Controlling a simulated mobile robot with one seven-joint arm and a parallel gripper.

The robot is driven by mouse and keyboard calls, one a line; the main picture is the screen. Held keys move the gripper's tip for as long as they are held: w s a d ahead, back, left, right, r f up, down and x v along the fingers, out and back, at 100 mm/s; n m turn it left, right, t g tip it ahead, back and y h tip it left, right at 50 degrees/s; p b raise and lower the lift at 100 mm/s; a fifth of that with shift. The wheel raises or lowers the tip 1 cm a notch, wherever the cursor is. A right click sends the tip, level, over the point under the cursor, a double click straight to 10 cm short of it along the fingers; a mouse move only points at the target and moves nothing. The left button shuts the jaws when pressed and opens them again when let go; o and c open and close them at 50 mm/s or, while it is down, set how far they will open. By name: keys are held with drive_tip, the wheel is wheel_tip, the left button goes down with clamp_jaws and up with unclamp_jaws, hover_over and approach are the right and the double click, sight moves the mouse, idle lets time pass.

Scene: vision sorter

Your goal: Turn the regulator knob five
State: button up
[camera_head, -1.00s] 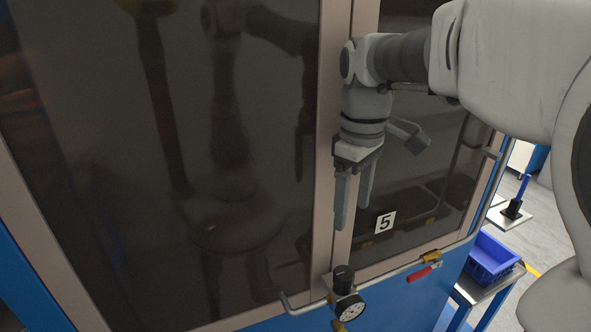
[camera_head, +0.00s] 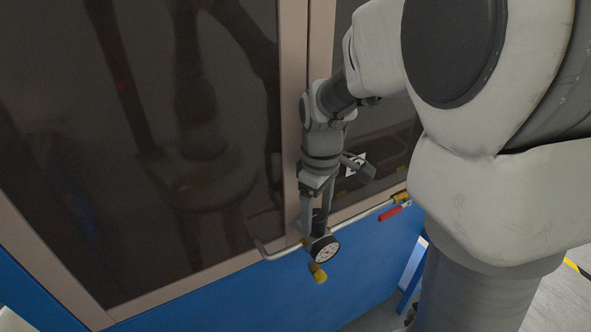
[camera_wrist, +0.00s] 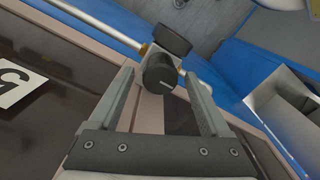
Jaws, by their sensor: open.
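The regulator's black knob (camera_head: 319,223) sits above a round white-faced gauge (camera_head: 325,249) on the pipe along the cabinet front. In the wrist view the knob (camera_wrist: 159,74) shows end-on with a light mark on its face. My gripper (camera_head: 317,212) points down over the knob and is open. In the wrist view its fingertips (camera_wrist: 160,78) lie on either side of the knob, with gaps showing between them and it. Whether the fingers reach fully down around it is hard to tell. The label 5 (camera_wrist: 15,84) is on the dark panel, partly cut off; my wrist partly hides it in the head view.
The metal pipe (camera_head: 362,215) runs along the cabinet's lower front. A valve with a red handle (camera_head: 393,213) is right of the regulator. A yellow fitting (camera_head: 317,272) hangs below the gauge. Dark cabinet panels (camera_head: 150,130) stand close behind my gripper.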

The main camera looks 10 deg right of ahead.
clamp_jaws()
idle(0.4)
drive_tip(key=shift+m, duration=0.3)
drive_tip(key=m+p, duration=0.1)
drive_tip(key=m, duration=0.7)
drive_tip(key=shift+r+m+p, duration=0.1)
drive_tip(key=shift+m+p, duration=0.2)
drive_tip(key=shift+m, duration=0.1)
drive_tip(key=m, duration=0.4)
drive_tip(key=shift+p, duration=0.4)
drive_tip(key=shift+m+p, duration=0.4)
drive_tip(key=shift+m, duration=1.8)
drive_tip(key=shift+d, duration=0.1)
